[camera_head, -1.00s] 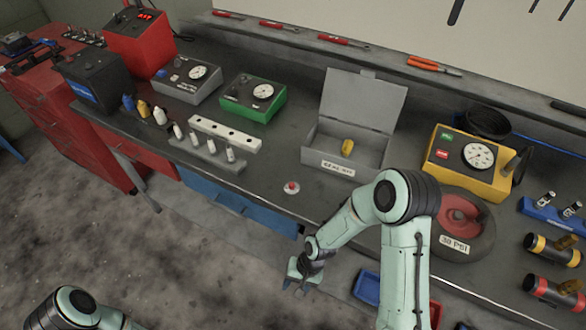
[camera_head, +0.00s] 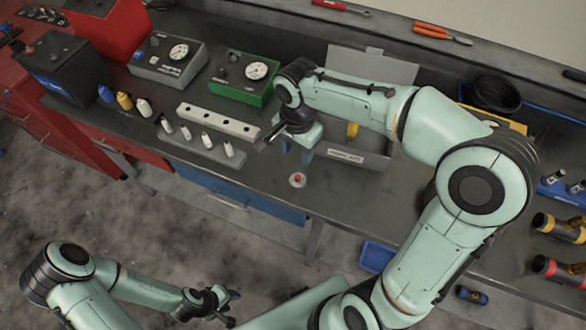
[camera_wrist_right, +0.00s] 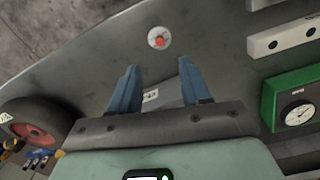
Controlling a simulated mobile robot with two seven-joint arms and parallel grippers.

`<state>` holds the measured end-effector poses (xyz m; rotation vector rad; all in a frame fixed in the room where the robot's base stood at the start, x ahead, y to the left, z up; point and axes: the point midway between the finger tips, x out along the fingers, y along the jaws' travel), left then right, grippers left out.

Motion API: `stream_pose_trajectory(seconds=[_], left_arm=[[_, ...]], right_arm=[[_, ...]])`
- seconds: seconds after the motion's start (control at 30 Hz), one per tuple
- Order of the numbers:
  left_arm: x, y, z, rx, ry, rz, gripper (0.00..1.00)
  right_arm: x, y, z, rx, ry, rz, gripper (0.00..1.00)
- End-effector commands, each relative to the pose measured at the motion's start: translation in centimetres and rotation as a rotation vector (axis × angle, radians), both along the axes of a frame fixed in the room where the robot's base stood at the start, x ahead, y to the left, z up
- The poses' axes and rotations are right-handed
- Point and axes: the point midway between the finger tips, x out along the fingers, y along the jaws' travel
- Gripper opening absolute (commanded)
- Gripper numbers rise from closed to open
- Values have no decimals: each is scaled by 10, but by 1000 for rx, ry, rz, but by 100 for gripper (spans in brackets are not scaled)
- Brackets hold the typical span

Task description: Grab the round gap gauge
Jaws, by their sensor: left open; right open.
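A small round pale disc with a red knob (camera_head: 297,180), which looks like the round gap gauge, lies on the dark bench near its front edge. In the right wrist view the disc (camera_wrist_right: 159,38) is just beyond the fingertips, roughly centred between them. My right gripper (camera_head: 286,150) is open and empty above the bench, behind the disc in the head view; its blue fingers also show in the right wrist view (camera_wrist_right: 158,72). My left gripper (camera_head: 232,305) is open and empty in front of the bench, over the floor.
Behind the right gripper stands an open grey case (camera_head: 366,160) with a yellow piece (camera_head: 352,131) inside. A green gauge box (camera_head: 242,78) and a white bar with holes (camera_head: 218,120) stand to the left, with several small bottles. The bench around the disc is clear.

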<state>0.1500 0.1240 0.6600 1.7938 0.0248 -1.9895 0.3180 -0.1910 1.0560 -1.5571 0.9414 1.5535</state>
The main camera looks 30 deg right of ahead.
Motion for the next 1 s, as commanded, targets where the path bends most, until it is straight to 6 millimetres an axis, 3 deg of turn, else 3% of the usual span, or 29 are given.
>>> stream_pose_trajectory(seconds=[0.1, 0.3, 0.53, 0.8, 1.0], left_arm=[[-5, 0, -5, 0, 6, 0, 43], [-7, 0, -8, 0, 9, 0, 43], [-6, 0, -7, 0, 7, 1, 43], [-3, 0, -4, 0, 3, 0, 43], [-4, 0, -4, 0, 4, 0, 43]], right_arm=[[-2, 0, -28, 0, 9, 0, 47], [-1, 0, -60, 0, 6, 1, 47], [0, -1, -76, 1, 5, 0, 47], [4, -5, -114, 1, 6, 1, 47], [4, -5, -121, 1, 3, 1, 47]])
